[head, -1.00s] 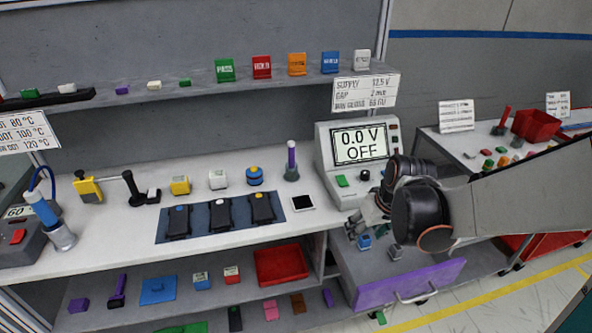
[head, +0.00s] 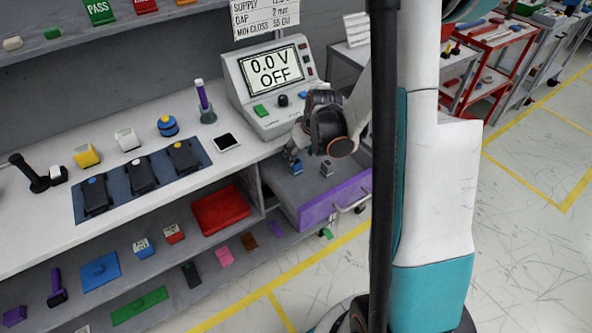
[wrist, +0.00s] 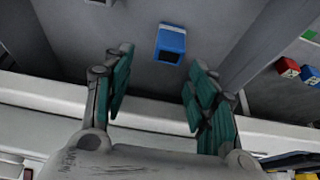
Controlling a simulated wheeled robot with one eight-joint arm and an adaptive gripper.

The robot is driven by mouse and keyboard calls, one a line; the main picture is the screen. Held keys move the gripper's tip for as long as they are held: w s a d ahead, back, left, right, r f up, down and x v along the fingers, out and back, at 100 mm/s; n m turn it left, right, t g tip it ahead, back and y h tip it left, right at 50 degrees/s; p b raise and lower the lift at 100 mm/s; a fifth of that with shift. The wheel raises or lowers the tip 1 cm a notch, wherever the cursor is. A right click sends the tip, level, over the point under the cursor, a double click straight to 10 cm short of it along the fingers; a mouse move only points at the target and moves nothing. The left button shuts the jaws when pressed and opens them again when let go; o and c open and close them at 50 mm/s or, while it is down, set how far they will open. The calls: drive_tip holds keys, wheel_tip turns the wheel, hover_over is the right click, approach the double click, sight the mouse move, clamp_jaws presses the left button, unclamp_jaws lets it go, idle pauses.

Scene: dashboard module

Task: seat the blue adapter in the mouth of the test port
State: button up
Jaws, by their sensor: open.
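The blue adapter (head: 293,165) sits in the open drawer below the right end of the bench. In the wrist view it shows as a blue block (wrist: 171,44) with a dark opening, standing on the grey drawer floor. My gripper (wrist: 158,82) is open and empty there, its green-padded fingers spread either side of the adapter's line, with the adapter beyond the tips. In the head view my gripper (head: 297,146) hangs over the drawer, close to the adapter. I cannot pick out the test port with certainty in either view.
A small grey block (head: 327,168) stands in the drawer, right of the adapter. The drawer's purple front (head: 335,199) stands out from the bench. A supply unit (head: 268,85) reading 0.0 V OFF stands behind. Three black modules lie on a dark blue mat (head: 116,185).

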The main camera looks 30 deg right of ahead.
sight(296, 161)
drive_tip(key=b+x, duration=0.2)
drive_tip(key=x, duration=0.1)
drive_tip(key=s+x, duration=0.1)
drive_tip(key=x, duration=0.1)
drive_tip(key=shift+a+f+b, duration=0.2)
drive_tip(key=shift+a+b, duration=0.2)
drive_tip(key=shift+w+f, duration=0.25)
drive_tip(key=shift+f, duration=0.1)
drive_tip(key=shift+r, duration=0.1)
drive_tip(key=shift+c, duration=0.4)
drive_tip(key=c, duration=1)
